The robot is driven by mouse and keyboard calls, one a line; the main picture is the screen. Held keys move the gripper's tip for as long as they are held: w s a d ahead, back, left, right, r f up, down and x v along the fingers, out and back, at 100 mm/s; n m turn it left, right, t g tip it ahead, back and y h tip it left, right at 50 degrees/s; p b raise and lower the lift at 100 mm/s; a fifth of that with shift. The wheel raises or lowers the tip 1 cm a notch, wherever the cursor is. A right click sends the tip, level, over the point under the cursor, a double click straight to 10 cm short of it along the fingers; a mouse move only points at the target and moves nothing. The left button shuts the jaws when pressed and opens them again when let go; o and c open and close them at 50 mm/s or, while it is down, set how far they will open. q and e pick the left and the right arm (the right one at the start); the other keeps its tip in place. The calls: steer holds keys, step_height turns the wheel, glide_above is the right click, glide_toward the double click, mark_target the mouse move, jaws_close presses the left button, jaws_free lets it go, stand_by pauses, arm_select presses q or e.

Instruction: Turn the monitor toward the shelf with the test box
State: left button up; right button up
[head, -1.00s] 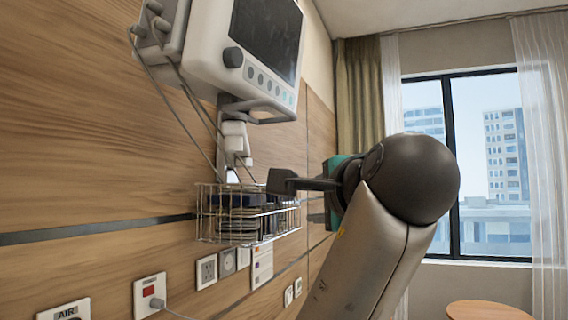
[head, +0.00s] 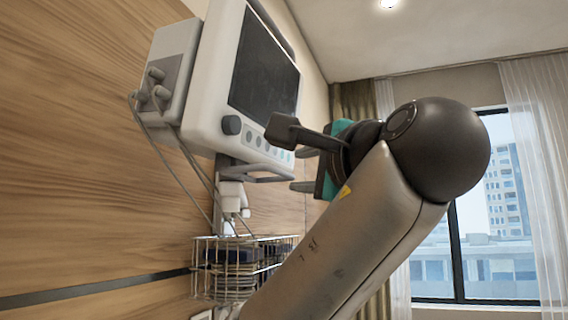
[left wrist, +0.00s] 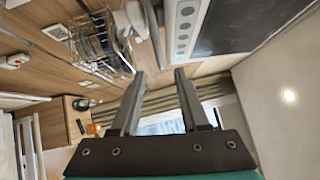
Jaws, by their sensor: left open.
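The monitor (head: 212,92), white with a dark screen, is mounted on the wood-panelled wall, its screen facing right. A grey handle (head: 262,178) runs below its front; it also shows in the left wrist view (left wrist: 154,32). My left gripper (head: 292,158) is open and empty at the height of the monitor's lower edge and handle. In the left wrist view its two fingers (left wrist: 160,75) are spread, with the handle beyond the tips and the monitor (left wrist: 185,32) at upper right. Whether a finger touches it I cannot tell. I cannot make out the shelf or test box.
A wire basket (head: 240,262) hangs on the wall below the monitor. Cables (head: 165,140) droop from the monitor's side. A wooden cabinet (left wrist: 68,112) with small items shows in the left wrist view. The window and curtains (head: 540,150) are at right.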

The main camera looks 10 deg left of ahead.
mark_target(283, 174)
arm_select(q)
steer(key=p+x, duration=0.4)
steer(key=x, duration=0.4)
steer(key=shift+w+a+r, duration=0.1)
steer(key=shift+w+a, duration=0.05)
steer(key=shift+w, duration=0.2)
steer(key=shift+w+a, duration=0.25)
steer(key=shift+w, duration=0.2)
jaws_close()
stand_by(0.7)
